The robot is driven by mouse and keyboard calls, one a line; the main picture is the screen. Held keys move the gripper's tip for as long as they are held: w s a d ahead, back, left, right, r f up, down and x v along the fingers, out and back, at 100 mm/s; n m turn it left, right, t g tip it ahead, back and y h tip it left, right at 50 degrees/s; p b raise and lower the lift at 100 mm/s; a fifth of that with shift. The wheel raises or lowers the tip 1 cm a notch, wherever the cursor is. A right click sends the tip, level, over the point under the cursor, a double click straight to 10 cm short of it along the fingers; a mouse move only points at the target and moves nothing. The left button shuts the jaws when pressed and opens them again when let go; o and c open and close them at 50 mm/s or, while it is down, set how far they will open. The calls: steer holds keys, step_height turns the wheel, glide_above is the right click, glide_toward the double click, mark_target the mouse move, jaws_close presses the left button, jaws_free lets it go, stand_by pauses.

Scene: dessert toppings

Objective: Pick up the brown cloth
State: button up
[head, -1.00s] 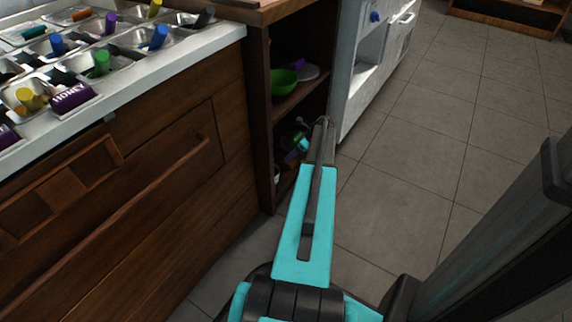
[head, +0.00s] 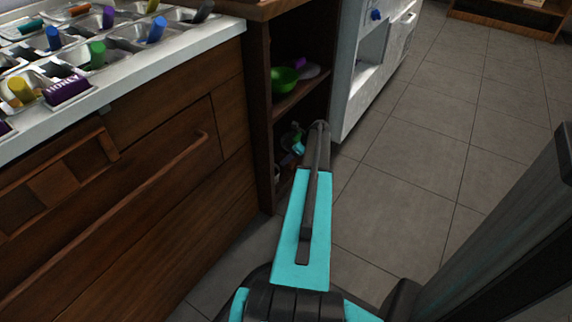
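No brown cloth can be made out in the head view. My arm, turquoise and black, reaches from the bottom middle towards the open wooden shelf unit (head: 263,120). My gripper cannot be made out at the far end of the arm, near the lower shelf opening. Whether it is open, shut or holding anything does not show.
A counter (head: 150,83) with metal topping trays and a purple honey packet (head: 68,90) stands at the left. The shelf holds a green bowl (head: 284,80) and, lower down, small items. A white cabinet (head: 352,80) stands beyond it.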

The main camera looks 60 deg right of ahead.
steer(key=shift+b+x, duration=0.5)
steer(key=shift+x, duration=0.9)
steer(key=shift+c, duration=0.5)
steer(key=c, duration=1)
